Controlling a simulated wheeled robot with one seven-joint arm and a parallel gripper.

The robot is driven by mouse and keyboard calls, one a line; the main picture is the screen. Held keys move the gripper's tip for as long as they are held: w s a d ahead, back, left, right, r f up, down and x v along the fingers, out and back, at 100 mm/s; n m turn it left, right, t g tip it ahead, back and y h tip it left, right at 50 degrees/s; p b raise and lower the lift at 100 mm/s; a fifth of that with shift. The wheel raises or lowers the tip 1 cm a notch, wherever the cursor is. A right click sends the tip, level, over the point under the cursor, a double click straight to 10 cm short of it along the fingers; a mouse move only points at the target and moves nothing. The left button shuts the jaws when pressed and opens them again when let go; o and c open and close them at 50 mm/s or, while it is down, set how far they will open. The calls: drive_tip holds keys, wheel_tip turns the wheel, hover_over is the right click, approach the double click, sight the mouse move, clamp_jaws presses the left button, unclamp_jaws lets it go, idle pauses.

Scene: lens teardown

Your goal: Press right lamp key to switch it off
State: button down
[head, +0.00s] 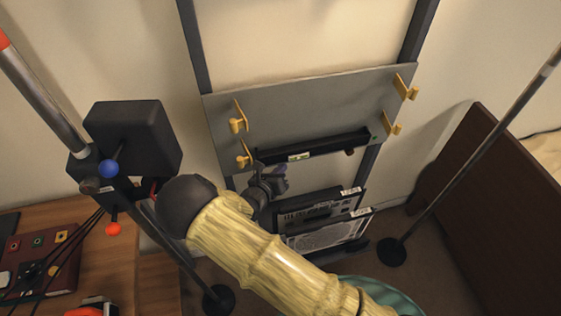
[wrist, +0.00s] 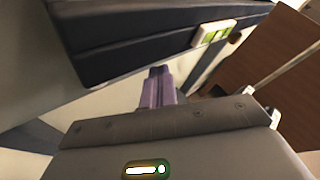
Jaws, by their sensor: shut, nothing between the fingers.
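A long dark bar (head: 330,145) is mounted across the grey board. A pale piece (head: 298,156) sits on its lower front edge, and a brown knob (head: 350,152) is under its right part. The wrist view shows the bar (wrist: 150,40) close up, with the pale piece (wrist: 213,33) bearing green segments and the knob (wrist: 235,37) beside it. I cannot tell which part is the right lamp key. My gripper (head: 279,172) is below the bar's left part. Its purple fingers (wrist: 158,74) are shut and empty, apparently apart from the bar.
Yellow hooks (head: 240,117) stick out of the grey board (head: 300,100). Slotted dark units (head: 325,222) stand below it. A wooden desk (head: 150,290) with a dark red box (head: 42,258) is at left. A brown panel (head: 490,190) and a thin pole stand (head: 392,250) are at right.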

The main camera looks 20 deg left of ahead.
drive_tip(key=shift+w+a+r, duration=0.45)
drive_tip(key=shift+w, duration=0.15)
idle(1.3)
drive_tip(key=shift+s+f, duration=0.55)
drive_tip(key=shift+f, duration=0.25)
drive_tip(key=s+d, duration=0.1)
drive_tip(key=s+p, duration=0.1)
drive_tip(key=s, duration=0.1)
drive_tip(key=s+d+p, duration=0.1)
drive_tip(key=shift+s+d+r, duration=0.15)
drive_tip(key=shift+s+d, duration=0.15)
drive_tip(key=shift+d, duration=0.05)
drive_tip(key=shift+w, duration=0.15)
